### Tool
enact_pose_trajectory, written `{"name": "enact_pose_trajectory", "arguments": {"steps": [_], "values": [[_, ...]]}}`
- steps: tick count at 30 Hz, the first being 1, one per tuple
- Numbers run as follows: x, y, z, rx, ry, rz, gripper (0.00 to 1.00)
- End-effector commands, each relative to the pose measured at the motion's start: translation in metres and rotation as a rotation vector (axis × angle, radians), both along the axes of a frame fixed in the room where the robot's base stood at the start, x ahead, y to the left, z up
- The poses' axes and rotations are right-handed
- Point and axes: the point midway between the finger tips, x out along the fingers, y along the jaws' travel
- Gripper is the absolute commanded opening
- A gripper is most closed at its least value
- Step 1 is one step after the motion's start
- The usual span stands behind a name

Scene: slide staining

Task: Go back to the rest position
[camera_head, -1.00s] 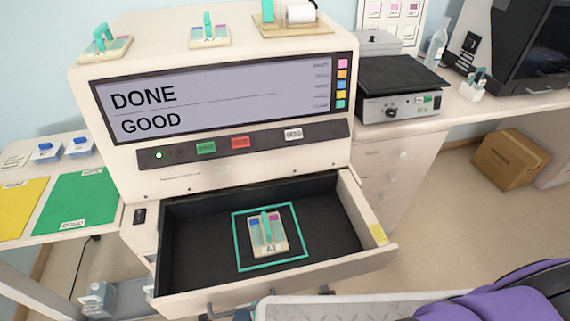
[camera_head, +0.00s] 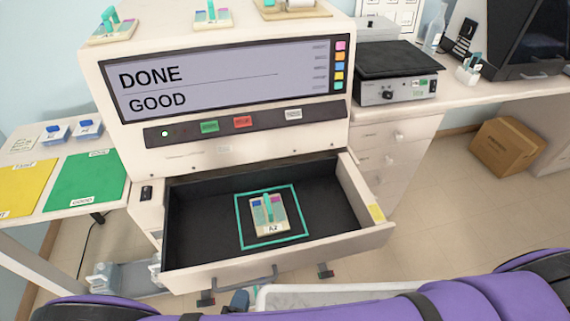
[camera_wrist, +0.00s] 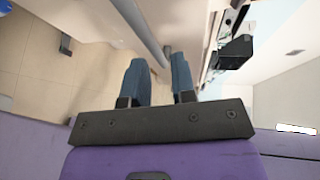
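My purple arm lies across the bottom of the head view. In the wrist view my gripper (camera_wrist: 160,78) has two blue fingers standing apart with nothing between them, so it is open and empty. A small blue tip, likely a finger, shows below the drawer in the head view. The machine (camera_head: 230,150) has a screen (camera_head: 220,84) reading DONE and GOOD. Its drawer (camera_head: 345,245) is pulled open. A slide holder labelled A2 (camera_head: 269,214), with a teal handle, lies inside the teal square outline on the drawer floor.
A yellow mat (camera_head: 27,188) and a green mat (camera_head: 86,180) lie on the left table. A hotplate (camera_head: 397,75) stands on the right counter. A cardboard box (camera_head: 507,146) sits on the floor. A white tray rim (camera_head: 350,290) is partly hidden by my arm.

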Motion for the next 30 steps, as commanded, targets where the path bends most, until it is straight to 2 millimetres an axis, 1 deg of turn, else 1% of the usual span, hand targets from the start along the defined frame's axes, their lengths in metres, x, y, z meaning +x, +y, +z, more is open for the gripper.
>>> {"name": "enact_pose_trajectory", "arguments": {"steps": [1, 5, 10, 14, 16, 21, 23, 24, 26, 30], "values": [[0.005, 0.001, 0.007, 0.020, 0.000, -0.023, 0.24], [0.016, 0.003, 0.024, 0.078, 0.001, -0.086, 0.24], [0.036, 0.004, 0.053, 0.184, -0.003, -0.201, 0.24], [0.060, 0.001, 0.088, 0.300, -0.015, -0.331, 0.24], [0.076, -0.003, 0.111, 0.382, -0.027, -0.422, 0.24], [0.114, -0.022, 0.168, 0.585, -0.071, -0.651, 0.24], [0.126, -0.030, 0.188, 0.656, -0.091, -0.730, 0.24], [0.134, -0.037, 0.201, 0.703, -0.106, -0.785, 0.24], [0.145, -0.047, 0.220, 0.773, -0.131, -0.864, 0.24], [0.168, -0.075, 0.263, 0.935, -0.197, -1.047, 0.24]]}}
